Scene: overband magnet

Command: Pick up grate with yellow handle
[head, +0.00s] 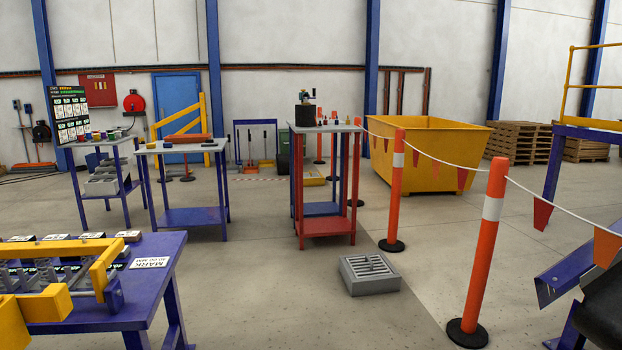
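On the purple table (150,290) at the lower left stands a yellow-barred frame (55,249) with grey bars and small items under it. It is cut off by the left edge, and I cannot tell whether it is the grate with the yellow handle. A grey box with a slatted grate top (370,273) sits on the floor right of centre. I see no yellow handle on it. My gripper is not in view.
Orange posts (484,240) with a flagged rope stand at the right. A red table (327,227) with small items stands at centre, blue tables (195,216) behind left, and a yellow skip (425,155) behind right. The floor between the purple table and grey box is clear.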

